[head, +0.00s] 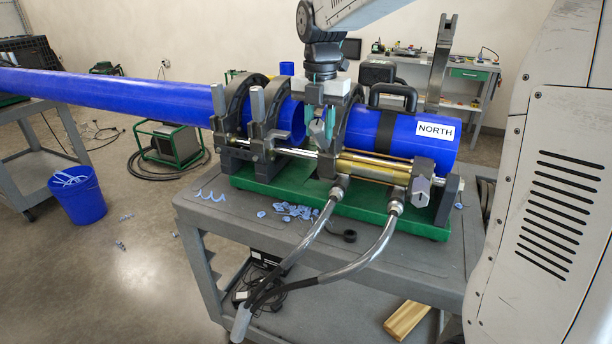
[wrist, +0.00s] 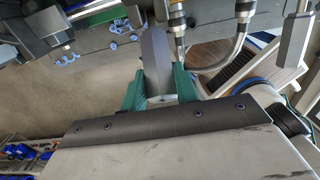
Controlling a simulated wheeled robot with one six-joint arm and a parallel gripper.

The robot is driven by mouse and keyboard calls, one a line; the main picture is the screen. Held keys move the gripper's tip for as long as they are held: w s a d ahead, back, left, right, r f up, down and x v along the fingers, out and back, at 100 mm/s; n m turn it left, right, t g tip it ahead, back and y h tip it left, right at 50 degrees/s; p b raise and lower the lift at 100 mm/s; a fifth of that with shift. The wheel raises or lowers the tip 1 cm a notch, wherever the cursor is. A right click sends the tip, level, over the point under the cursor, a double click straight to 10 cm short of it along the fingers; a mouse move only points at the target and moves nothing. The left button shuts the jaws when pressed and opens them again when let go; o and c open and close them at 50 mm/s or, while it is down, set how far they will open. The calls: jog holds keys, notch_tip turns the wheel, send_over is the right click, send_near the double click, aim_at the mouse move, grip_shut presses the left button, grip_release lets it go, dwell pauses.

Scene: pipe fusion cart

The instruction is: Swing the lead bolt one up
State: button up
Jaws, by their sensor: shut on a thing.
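My gripper (head: 322,118) points down over the middle of the fusion machine, its teal fingers shut on a grey bolt (head: 317,130). In the wrist view the held bolt (wrist: 155,58) is a long grey block between the teal fingers (wrist: 158,95). Its lower end is hard to make out. Two grey bolts (head: 217,101) (head: 257,103) stand upright at the left clamps (head: 270,140). Another bolt (head: 420,190) hangs down at the right clamp, and it also shows in the wrist view (wrist: 294,38).
A long blue pipe (head: 120,90) enters from the left, and a blue pipe marked NORTH (head: 435,150) lies at right. Two hoses (head: 378,245) run from the machine down over the grey cart (head: 225,225). Blue shavings (head: 295,211) lie on the cart top. A blue bucket (head: 78,200) stands on the floor.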

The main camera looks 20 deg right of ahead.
jog(key=shift+w+d+r, duration=0.15)
jog(key=shift+w+d+r, duration=0.6)
jog(key=shift+w+d, duration=0.2)
jog(key=shift+w+d+r, duration=0.2)
jog(key=shift+w+d, duration=0.25)
jog(key=shift+w+d+r, duration=0.15)
jog(key=shift+w+d, duration=0.3)
jog(key=shift+w+d+r, duration=0.1)
jog(key=shift+w+d, duration=0.8)
